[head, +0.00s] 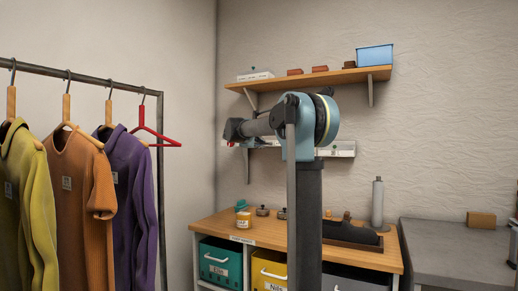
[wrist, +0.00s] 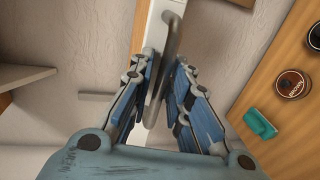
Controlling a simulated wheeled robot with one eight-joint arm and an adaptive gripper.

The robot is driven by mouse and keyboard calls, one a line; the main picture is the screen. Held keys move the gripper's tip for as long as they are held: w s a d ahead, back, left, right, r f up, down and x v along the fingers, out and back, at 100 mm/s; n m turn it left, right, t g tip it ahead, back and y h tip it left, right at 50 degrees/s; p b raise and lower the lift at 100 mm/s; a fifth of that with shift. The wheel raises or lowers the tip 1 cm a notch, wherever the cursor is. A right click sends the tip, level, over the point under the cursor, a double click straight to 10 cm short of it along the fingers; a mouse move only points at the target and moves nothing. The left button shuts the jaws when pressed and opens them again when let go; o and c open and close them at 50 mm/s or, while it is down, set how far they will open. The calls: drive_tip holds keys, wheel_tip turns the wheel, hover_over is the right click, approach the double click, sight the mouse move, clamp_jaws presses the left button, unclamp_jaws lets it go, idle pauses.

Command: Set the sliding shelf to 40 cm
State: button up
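The sliding shelf shows in the head view as a pale, thin-fronted shelf (head: 342,149) on the wall, below the fixed wooden shelf and partly hidden by my arm. In the wrist view its white front with a wooden edge (wrist: 152,32) runs up the middle. A grey bar handle (wrist: 170,42) on it stands between the fingers of my gripper (wrist: 161,68). The fingers look open around the bar, with narrow gaps near the tips. In the head view my gripper (head: 231,131) is at the shelf's left end. I cannot read any height scale.
Above is a wooden shelf (head: 300,79) with a blue bin (head: 375,55) and small boxes. A clothes rack (head: 160,200) stands left, a grey table (head: 455,250) right.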

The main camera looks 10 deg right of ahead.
drive_tip(key=v, duration=1.2)
drive_tip(key=shift+f, duration=0.1)
drive_tip(key=s+d+f+m+g+y, duration=0.1)
drive_tip(key=s+d+f+m+g, duration=0.35)
drive_tip(key=s+f, duration=0.8)
drive_tip(key=s+d+f+m+g+y, duration=0.2)
drive_tip(key=s+d+f, duration=0.6)
drive_tip(key=s+f, duration=0.4)
drive_tip(key=s+a+f+m+g+y, duration=0.2)
drive_tip(key=s+a+f+y, duration=0.1)
drive_tip(key=s+f, duration=0.8)
drive_tip(key=s+a+f+m+g+y, duration=0.2)
drive_tip(key=s+a+f+y, duration=0.1)
drive_tip(key=s+f, duration=0.8)
wheel_tip(320, 180, down, 6)
drive_tip(key=shift+s+r, duration=0.15)
drive_tip(key=shift+s, duration=0.05)
